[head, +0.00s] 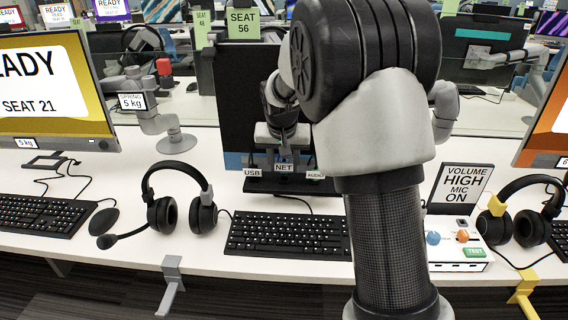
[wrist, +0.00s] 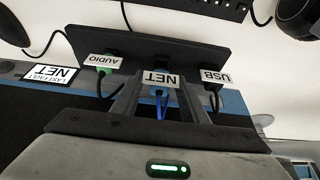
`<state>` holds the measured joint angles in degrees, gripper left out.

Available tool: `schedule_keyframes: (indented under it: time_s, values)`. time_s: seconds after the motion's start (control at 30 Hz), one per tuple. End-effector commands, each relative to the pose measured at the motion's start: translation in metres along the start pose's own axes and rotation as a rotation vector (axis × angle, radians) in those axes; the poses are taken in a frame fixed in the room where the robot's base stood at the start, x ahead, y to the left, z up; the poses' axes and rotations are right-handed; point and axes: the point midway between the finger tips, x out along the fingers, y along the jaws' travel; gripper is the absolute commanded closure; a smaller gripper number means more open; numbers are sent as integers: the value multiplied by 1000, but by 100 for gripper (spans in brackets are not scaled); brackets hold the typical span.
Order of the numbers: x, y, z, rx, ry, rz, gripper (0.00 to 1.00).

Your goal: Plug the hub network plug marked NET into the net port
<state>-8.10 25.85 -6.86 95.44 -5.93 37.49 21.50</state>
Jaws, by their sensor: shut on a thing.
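My gripper (head: 283,148) is low in front of the dark panel at Seat 56 in the head view. In the wrist view my gripper (wrist: 160,92) is shut on the NET plug, whose blue cable (wrist: 160,104) shows between the fingers. The white NET tag (wrist: 160,79) is at the fingertips, and it also shows in the head view (head: 284,167). The black base plate (wrist: 150,50) lies just beyond the tips. The net port is hidden, so I cannot tell whether the plug is in it.
The AUDIO tag (wrist: 102,61) with a green plug and the USB tag (wrist: 215,76) with a dark cable flank my fingers closely. A LAST FAULT NET card (wrist: 50,75) is at left. A keyboard (head: 288,236) and headset (head: 178,205) stand in front.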

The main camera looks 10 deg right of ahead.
Motion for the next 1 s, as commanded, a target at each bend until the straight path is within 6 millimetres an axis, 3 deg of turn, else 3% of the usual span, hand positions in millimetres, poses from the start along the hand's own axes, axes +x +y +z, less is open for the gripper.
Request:
schedule_keyframes:
  time_s: [1.0]
  values:
    - [20,0,8,0,-1,0,81]
